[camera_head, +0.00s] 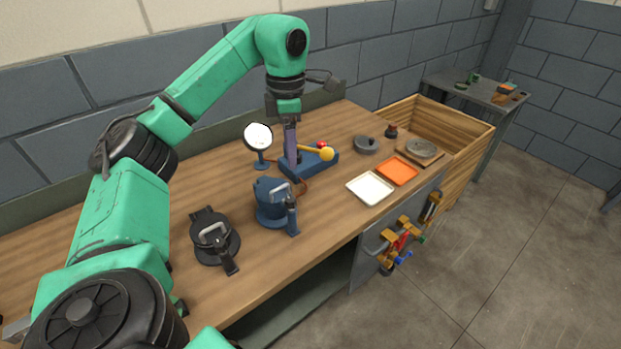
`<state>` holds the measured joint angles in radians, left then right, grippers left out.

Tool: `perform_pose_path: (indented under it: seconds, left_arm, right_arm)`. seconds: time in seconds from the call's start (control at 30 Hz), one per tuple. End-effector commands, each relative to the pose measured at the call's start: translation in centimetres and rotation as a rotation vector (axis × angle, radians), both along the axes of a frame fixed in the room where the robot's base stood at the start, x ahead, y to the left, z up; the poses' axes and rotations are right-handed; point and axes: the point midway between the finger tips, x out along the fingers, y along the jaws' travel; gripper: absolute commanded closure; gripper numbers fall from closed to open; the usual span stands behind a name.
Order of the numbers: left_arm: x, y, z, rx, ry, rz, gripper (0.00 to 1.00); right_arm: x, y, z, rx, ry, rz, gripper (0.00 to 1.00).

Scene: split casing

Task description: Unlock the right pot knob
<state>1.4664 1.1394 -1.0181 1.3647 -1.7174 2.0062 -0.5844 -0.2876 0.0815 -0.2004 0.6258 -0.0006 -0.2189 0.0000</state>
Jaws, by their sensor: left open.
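The right pot (269,205) is dark blue and round, with a metal loop handle on its lid, and stands upright on the wooden bench (330,223). A dark upright knob or lever (292,215) sits at its front right side; its lock state is too small to tell. A black pot (213,240) of similar form stands to its lower left, with a dark lever at its front. My left gripper (290,100) is open, high over the back of the bench, well above and behind the blue pot and apart from it. Its fingertips are hard to make out. My right gripper is not in view.
A blue-based device (310,163) with a yellow ball lever and a red button stands below my left gripper. A round lamp or mirror (258,137) is beside it. White (370,188) and orange (398,172) trays lie to the right. A wooden crate (465,135) stands beyond.

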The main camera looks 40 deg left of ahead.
Motion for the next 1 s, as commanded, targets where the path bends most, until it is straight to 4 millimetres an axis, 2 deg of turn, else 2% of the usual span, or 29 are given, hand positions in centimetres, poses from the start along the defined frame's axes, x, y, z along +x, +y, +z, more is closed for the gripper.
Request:
perform_pose_path:
  seconds: [0.1, 0.17, 0.37, 0.43, 0.53, 0.7, 0.8, 1.0]
  left_arm:
    - [-0.1, 0.2, -0.7, 0.004, 0.004, 0.004, 0.33]
    - [-0.2, 0.1, -1.8, 0.003, 0.006, 0.002, 0.33]
    - [-0.3, 0.1, -7.3, 0.001, 0.007, 0.001, 0.33]
    - [-0.3, 0.1, -8.6, 0.003, 0.009, 0.002, 0.33]
    - [-0.4, 0.1, -10.6, 0.003, 0.008, 0.001, 0.33]
    - [-0.4, 0.1, -13.6, 0.002, 0.005, 0.001, 0.33]
    - [-0.4, 0.1, -14.3, 0.002, 0.002, 0.001, 0.33]
    - [-0.3, 0.1, -14.5, 0.001, 0.001, 0.001, 0.33]
  right_arm:
    - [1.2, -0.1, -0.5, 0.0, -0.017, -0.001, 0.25]
    - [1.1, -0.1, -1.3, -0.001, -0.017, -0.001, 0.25]
    - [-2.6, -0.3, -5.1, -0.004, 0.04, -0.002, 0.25]
    - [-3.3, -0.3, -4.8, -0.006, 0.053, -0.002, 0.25]
    - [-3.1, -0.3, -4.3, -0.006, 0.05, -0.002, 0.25]
    - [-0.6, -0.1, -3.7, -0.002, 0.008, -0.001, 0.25]
    - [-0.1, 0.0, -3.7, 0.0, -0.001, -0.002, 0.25]
    - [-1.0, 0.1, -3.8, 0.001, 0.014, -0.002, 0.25]
